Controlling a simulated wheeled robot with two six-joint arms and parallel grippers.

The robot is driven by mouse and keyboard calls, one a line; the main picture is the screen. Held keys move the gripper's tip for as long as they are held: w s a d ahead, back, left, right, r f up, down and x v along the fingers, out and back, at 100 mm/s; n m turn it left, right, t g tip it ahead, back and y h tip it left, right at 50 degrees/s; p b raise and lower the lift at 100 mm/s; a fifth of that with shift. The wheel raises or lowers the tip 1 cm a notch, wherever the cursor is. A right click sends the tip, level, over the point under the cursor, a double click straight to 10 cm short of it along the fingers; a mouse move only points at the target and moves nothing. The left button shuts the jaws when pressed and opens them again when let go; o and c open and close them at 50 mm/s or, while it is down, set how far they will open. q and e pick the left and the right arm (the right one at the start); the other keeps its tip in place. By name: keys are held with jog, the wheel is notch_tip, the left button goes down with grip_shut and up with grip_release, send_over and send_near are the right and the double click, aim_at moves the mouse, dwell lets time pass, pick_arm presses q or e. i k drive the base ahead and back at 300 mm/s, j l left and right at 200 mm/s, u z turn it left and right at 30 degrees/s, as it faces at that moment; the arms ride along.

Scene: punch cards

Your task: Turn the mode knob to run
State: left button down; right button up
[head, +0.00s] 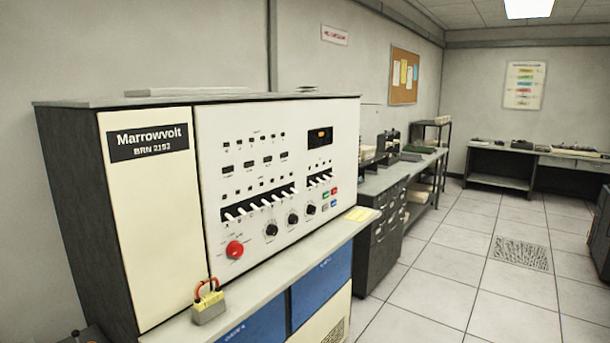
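Three black round knobs sit in a row low on the cream control panel (215,165) of the Marrowvolt machine: a left knob (271,230), a middle knob (293,219) and a right knob (311,208). Their labels are too small to read, so I cannot tell which is the mode knob or where it points. A large red round control (235,249) is at the panel's lower left. A row of white toggle switches (265,203) runs above the knobs. Neither of my grippers is in view.
A grey ledge (265,283) juts out below the panel. A yellow-grey padlock-like item with a red loop (209,302) stands on it, and a yellow paper (362,214) lies at its right end. Benches line the far walls. The tiled floor (440,262) at right is clear.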

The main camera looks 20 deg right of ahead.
aim_at(234, 250)
jog(key=i+l+z, duration=0.2)
jog(key=l+z, duration=0.15)
jog(key=i+l+z, duration=0.4)
jog(key=k+l, duration=0.1)
jog(key=l, duration=0.05)
